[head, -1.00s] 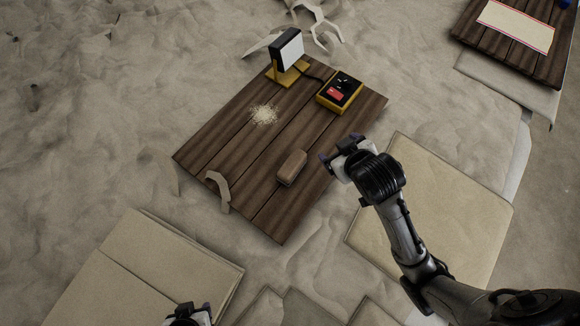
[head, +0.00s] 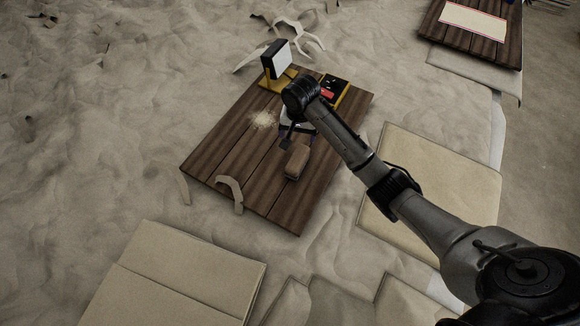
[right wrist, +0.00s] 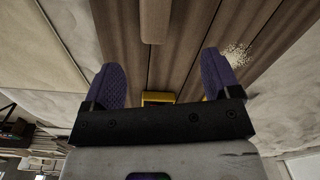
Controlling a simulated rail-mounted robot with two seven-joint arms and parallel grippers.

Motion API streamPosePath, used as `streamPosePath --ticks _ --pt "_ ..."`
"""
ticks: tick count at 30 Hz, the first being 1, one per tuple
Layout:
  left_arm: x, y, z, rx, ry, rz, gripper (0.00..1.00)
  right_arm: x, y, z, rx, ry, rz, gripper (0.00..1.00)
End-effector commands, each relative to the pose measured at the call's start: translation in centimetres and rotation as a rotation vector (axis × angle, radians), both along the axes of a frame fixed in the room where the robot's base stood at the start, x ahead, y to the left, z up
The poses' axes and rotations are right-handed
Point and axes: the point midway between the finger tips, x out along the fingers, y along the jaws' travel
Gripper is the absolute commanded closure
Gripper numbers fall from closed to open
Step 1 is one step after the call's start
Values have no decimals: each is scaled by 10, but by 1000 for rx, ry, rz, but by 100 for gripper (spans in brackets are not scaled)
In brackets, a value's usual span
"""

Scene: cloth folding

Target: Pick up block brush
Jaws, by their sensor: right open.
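The block brush (head: 297,161), a small brown block with rounded ends, lies on the dark plank table (head: 240,155) toward its right edge. It also shows at the top of the right wrist view (right wrist: 155,18), ahead of the fingers. My right gripper (head: 297,136) is over the table, just behind the brush in the head view, partly hidden by its own wrist. In the right wrist view my right gripper (right wrist: 160,65) has its two purple fingers spread with nothing between them. My left gripper is out of view.
A pale crumb pile (head: 264,119) lies on the table left of my gripper. A yellow-framed lamp (head: 276,62) and a yellow-black box (head: 337,88) stand at the table's back. A curved pale piece (head: 232,190) is at the front edge. Sand surrounds the table.

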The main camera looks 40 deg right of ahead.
Motion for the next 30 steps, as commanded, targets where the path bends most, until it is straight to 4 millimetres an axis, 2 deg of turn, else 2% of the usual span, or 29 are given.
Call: streamPosePath --ticks 3,8,14,21,25,30 --pt "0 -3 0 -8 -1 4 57 -4 0 0 0 27 -138 17" --pt "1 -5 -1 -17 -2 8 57 -6 0 -2 0 34 -241 17" --pt "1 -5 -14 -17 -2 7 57 -6 1 -32 2 35 -267 17" --pt "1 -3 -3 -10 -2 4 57 -6 0 -66 -1 34 -264 17" --pt "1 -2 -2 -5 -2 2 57 -5 0 -79 0 33 -264 17" --pt "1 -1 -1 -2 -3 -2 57 -5 0 -86 0 30 -263 17"
